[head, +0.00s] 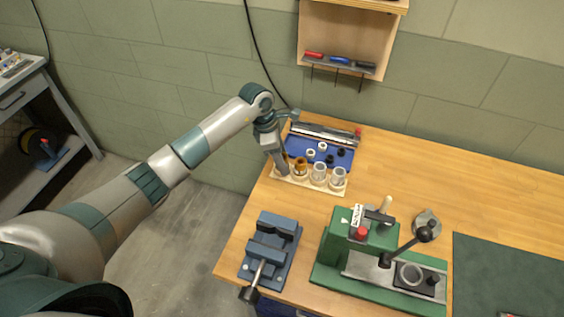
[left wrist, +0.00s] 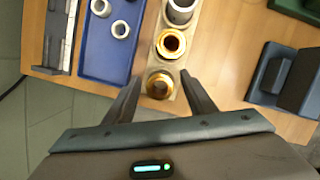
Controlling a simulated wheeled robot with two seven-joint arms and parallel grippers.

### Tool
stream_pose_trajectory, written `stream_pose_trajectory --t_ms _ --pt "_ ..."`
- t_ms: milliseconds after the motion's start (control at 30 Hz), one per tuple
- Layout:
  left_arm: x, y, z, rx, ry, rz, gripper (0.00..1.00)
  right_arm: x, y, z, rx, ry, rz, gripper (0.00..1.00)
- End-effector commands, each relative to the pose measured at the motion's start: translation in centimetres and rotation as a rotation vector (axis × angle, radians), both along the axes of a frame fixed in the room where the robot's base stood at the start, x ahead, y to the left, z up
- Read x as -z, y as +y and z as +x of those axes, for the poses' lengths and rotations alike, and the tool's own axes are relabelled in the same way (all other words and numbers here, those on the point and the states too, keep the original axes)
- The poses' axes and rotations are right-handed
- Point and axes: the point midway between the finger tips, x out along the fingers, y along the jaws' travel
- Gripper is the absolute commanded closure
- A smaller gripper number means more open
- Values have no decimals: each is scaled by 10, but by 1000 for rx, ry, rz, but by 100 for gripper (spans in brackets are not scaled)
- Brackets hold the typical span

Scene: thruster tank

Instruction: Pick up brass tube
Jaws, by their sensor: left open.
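Two brass tubes stand upright in a pale wooden rack (head: 310,184). In the left wrist view the end brass tube (left wrist: 160,84) appears between the fingertips of my open left gripper (left wrist: 160,78). The second brass tube (left wrist: 171,43) stands beside it, outside the fingers. In the head view my left gripper (head: 282,164) is pointed down at the rack's left end and largely hides the end tube. The other brass tube (head: 300,166) shows just right of it. I cannot tell whether the fingers touch the end tube. My right gripper is out of view.
Silvery tubes (head: 319,173) fill the rack's right side. A blue tray (head: 331,163) with small rings lies behind it. A blue vise (head: 271,248) and a green press (head: 380,250) stand in front. Bare wood lies to the right of the rack.

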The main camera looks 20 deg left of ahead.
Motion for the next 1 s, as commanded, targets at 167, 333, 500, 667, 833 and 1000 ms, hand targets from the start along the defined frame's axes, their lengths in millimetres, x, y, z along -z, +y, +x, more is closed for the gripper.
stream_pose_trajectory --t_ms 167,333,500,667,833,1000 --pt "0 0 0 0 0 0 50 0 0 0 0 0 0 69" --pt "0 0 0 0 0 0 71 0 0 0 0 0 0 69" --pt "-1 0 0 0 -1 -1 98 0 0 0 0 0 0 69" --pt "-1 0 0 0 -1 -1 98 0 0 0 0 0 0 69" --pt "-4 0 1 0 -2 0 98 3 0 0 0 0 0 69" --pt "-20 0 2 1 -5 0 98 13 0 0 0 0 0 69"
